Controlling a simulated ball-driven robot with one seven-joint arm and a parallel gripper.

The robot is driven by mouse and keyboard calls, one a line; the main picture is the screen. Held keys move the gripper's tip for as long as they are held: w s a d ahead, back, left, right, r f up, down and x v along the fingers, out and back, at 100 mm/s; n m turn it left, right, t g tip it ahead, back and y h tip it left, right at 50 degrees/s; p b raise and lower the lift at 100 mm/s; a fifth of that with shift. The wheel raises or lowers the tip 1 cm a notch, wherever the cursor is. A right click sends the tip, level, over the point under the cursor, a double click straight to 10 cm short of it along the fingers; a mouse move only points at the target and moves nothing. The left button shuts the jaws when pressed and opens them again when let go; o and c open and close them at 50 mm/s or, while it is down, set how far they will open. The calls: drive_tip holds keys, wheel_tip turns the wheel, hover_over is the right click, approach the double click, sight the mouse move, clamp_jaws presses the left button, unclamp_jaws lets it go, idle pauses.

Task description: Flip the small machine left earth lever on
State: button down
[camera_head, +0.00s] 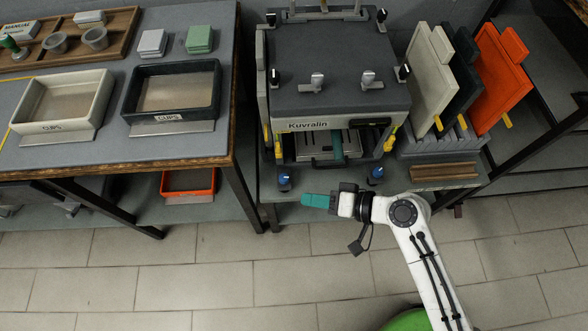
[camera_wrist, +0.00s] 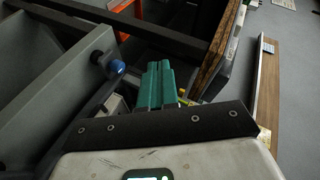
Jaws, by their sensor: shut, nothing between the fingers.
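The machine marked Kuvralin (camera_head: 340,106) stands on the middle table. No readable label shows which one is the earth lever. My gripper (camera_head: 318,201) has teal fingers shut and empty, in front of the machine and between the blue knobs, touching neither. In the wrist view the shut fingers (camera_wrist: 157,84) are right of a blue knob (camera_wrist: 116,67).
Yellow-ended handles (camera_head: 391,139) flank the machine's front. A rack of upright panels (camera_head: 418,78) stands on the right.

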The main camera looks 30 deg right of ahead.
sight(278, 149)
drive_tip(key=w+d+f+m+t+h+b, duration=0.3)
drive_tip(key=d+f+m+t+b, duration=0.1)
drive_tip(key=d+m+t+b, duration=0.2)
drive_tip(key=m+t+b, duration=0.1)
drive_tip(key=m, duration=0.1)
drive_tip(key=shift+f+m+b, duration=0.35)
drive_tip(key=shift+m+b, duration=0.05)
drive_tip(key=shift+w+a, duration=0.1)
drive_tip(key=shift+w, duration=0.05)
drive_tip(key=p+x, duration=0.1)
drive_tip(key=x, duration=0.9)
drive_tip(key=shift+f+b, duration=0.2)
drive_tip(key=shift+b, duration=0.2)
